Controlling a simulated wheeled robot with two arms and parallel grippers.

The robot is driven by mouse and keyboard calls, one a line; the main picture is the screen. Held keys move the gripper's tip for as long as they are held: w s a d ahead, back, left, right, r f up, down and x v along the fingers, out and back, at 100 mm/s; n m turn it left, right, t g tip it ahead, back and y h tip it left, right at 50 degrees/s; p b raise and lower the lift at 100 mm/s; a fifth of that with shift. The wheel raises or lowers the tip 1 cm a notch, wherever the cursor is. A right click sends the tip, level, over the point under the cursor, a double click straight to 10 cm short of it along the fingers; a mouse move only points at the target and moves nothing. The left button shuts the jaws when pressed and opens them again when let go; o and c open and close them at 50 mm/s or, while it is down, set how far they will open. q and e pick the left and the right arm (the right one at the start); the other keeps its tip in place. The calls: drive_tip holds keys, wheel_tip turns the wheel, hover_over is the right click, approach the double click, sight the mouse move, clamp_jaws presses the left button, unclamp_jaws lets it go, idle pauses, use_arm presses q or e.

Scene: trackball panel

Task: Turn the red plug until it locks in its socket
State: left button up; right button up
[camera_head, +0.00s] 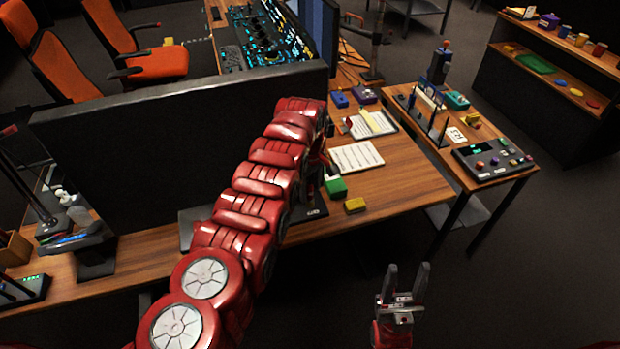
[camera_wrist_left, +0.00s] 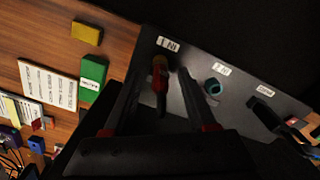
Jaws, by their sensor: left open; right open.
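The red plug (camera_wrist_left: 160,82) stands at the socket under the left label on a dark panel (camera_wrist_left: 218,122) in the left wrist view. A yellowish ring shows at its far end; I cannot tell whether it is locked. My left gripper (camera_wrist_left: 161,72) is open, with its fingers on either side of the plug; contact is not clear. In the head view my red left arm hides the plug and most of the panel (camera_head: 314,212). My right gripper (camera_head: 405,270) is open and empty, in front of the desk, fingers up.
A teal-ringed socket (camera_wrist_left: 213,87) and a black part (camera_wrist_left: 265,108) are on the panel's right. A green box (camera_head: 336,187) and yellow block (camera_head: 355,205) lie beside the panel. A big monitor (camera_head: 150,150) stands left. The desk's right front (camera_head: 415,185) is clear.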

use_arm(q)
drive_tip(key=shift+f, duration=0.15)
clamp_jaws()
drive_tip(key=c, duration=0.7)
unclamp_jaws()
clamp_jaws()
